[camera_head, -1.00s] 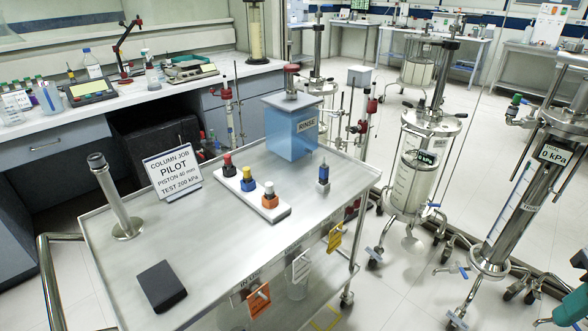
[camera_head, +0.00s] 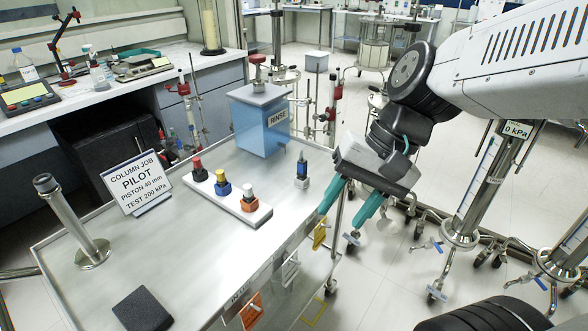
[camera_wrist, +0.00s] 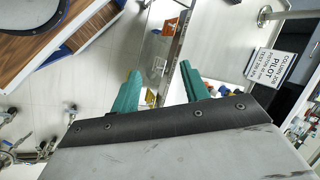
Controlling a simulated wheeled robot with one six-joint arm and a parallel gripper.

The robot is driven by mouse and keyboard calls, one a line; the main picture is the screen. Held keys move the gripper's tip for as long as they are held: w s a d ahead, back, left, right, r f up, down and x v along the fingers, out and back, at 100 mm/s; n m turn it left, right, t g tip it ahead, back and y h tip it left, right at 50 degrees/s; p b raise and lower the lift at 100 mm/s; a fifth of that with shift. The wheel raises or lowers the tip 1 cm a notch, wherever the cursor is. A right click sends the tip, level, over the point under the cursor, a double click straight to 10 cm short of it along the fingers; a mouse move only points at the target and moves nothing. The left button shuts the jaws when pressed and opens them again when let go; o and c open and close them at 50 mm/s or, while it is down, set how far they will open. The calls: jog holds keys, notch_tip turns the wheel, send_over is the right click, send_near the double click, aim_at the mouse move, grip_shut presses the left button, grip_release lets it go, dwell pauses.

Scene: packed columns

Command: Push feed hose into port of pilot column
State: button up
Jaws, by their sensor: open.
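My gripper (camera_head: 341,220) hangs at the cart's right edge with its two teal fingers spread and nothing between them; the wrist view also shows the fingers apart (camera_wrist: 162,68). A "PILOT" sign (camera_head: 137,182) stands on the cart. Orange (camera_head: 251,311), white (camera_head: 290,270) and yellow (camera_head: 320,233) tags hang along the cart's near side, left of and below my gripper. A clear column with a "0 kPa" display (camera_head: 482,188) stands at the right, partly behind my arm. I cannot make out the feed hose or tell which column is the pilot one.
The steel cart top (camera_head: 185,265) carries a blue RINSE tank (camera_head: 262,130), a white rack (camera_head: 232,205) of coloured fittings, a small blue-topped fitting (camera_head: 302,172), a steel post (camera_head: 75,225) and a black block (camera_head: 142,309). Open floor (camera_head: 375,285) lies right of the cart.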

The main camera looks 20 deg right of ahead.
jog(key=w+a+f+m+t+y, duration=0.1)
jog(key=w+a+m+y, duration=0.35)
jog(key=w, duration=0.35)
jog(key=m+t+y, duration=0.1)
jog(key=m+t, duration=0.6)
jog(key=m, duration=0.7)
send_over(304, 167)
jog(key=s+a, duration=0.3)
jog(key=s, duration=0.5)
notch_tip(304, 167, down, 7)
jog(key=w+d+f+m, duration=0.1)
jog(key=w+d+f+m+t+h, duration=0.1)
jog(key=w+d+f+m, duration=0.1)
jog(key=w+d+f+m+t+h, duration=0.1)
jog(key=d+m, duration=0.1)
jog(key=shift+w+f+m, duration=0.15)
jog(key=shift+f+m, duration=0.1)
jog(key=shift+w+d+f+t+h, duration=0.2)
jog(key=shift+w+f+t+h, duration=0.05)
jog(key=shift+t, duration=0.05)
jog(key=shift+m, duration=0.3)
jog(key=x, duration=0.7)
jog(key=shift+w+d+f, duration=0.2)
jog(key=shift+w, duration=0.2)
grip_shut()
